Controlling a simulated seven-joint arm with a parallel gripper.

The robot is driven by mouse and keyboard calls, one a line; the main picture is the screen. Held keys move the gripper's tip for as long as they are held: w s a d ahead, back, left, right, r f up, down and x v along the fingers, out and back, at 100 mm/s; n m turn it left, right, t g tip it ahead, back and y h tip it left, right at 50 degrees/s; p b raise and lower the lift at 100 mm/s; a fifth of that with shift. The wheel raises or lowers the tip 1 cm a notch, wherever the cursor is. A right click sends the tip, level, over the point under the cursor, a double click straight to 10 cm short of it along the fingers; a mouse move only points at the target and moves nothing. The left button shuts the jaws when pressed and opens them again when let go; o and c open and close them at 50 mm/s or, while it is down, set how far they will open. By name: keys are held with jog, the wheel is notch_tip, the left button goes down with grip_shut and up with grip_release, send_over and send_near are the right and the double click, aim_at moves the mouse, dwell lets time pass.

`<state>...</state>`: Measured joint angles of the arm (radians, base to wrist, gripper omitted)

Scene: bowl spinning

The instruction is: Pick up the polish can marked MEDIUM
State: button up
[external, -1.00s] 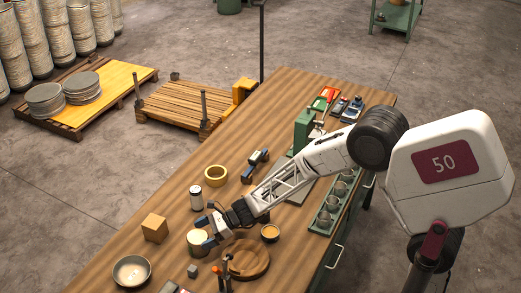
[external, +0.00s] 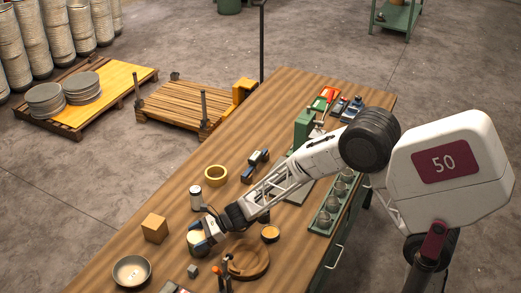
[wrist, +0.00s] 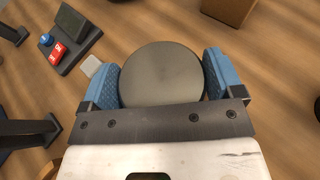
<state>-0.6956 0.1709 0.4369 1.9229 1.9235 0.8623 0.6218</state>
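A wide round can (external: 194,238) with a pale side stands on the workbench in the external view, partly covered by my gripper. In the wrist view its flat grey-olive lid (wrist: 161,75) fills the space between the two blue finger pads. My gripper (external: 202,233) reaches down around this can, one finger on each side. The pads (wrist: 161,82) lie right at the lid's edges, and I cannot tell whether they press on it. No MEDIUM marking is legible; the can's side is mostly hidden. A smaller open tin (external: 270,233) with a tan top stands to the right.
A wooden block (external: 154,228) and a bowl (external: 131,271) stand to the left. A round wooden tray (external: 247,261) is just right of the gripper. A white canister (external: 196,197) and a yellow tape roll (external: 216,175) stand behind. A device with red and blue buttons (wrist: 59,48) is nearby.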

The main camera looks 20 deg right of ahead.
jog(key=c, duration=0.6)
jog(key=shift+r, duration=0.1)
jog(key=shift+r, duration=4.95)
